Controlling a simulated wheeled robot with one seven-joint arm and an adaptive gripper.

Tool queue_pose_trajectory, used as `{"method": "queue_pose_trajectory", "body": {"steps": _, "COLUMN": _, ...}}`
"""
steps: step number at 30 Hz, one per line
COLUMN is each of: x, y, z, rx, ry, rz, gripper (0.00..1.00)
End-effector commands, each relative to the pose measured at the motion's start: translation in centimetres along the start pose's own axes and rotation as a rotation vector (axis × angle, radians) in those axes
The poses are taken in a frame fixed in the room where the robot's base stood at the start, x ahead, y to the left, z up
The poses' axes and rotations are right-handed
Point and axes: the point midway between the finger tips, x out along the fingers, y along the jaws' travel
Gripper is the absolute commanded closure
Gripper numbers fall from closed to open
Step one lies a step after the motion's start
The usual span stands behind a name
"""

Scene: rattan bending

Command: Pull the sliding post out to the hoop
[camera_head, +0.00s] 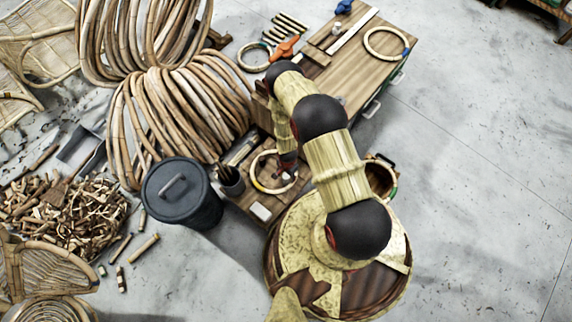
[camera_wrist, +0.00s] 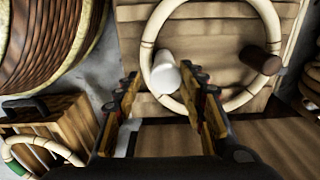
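A pale cane hoop (camera_wrist: 149,40) lies on a wooden board of the bench; it also shows in the head view (camera_head: 258,183). A short white post (camera_wrist: 165,75) stands inside the hoop by its left inner side. A dark brown post (camera_wrist: 261,61) stands at the hoop's right side. I cannot tell for sure which post slides, or whether either touches the hoop. My gripper (camera_wrist: 170,86) is open, its two fingers apart, with the white post showing between them. In the head view, my gripper (camera_head: 287,166) is over the hoop and partly hidden by my arm.
A dark bin (camera_head: 183,195) and a cup of tools (camera_head: 230,180) stand left of the hoop. Large cane coils (camera_head: 180,110) rise behind. Another hoop (camera_head: 386,43) lies on the far bench top. A wooden crate (camera_wrist: 45,135) shows low left in the wrist view.

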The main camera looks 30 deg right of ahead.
Motion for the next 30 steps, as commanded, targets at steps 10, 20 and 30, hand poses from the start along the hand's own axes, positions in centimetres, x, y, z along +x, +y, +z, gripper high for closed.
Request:
{"method": "queue_pose_trajectory", "body": {"steps": 10, "x": 0.0, "y": 0.0, "z": 0.1, "rx": -0.002, "ry": 0.0, "rz": 0.0, "gripper": 0.52}}
{"method": "queue_pose_trajectory", "body": {"steps": 20, "x": -1.4, "y": -0.2, "z": 0.0, "rx": -0.003, "ry": 0.001, "rz": -0.002, "gripper": 0.52}}
{"method": "queue_pose_trajectory", "body": {"steps": 30, "x": -6.8, "y": -0.2, "z": -0.1, "rx": -0.002, "ry": 0.001, "rz": -0.002, "gripper": 0.52}}
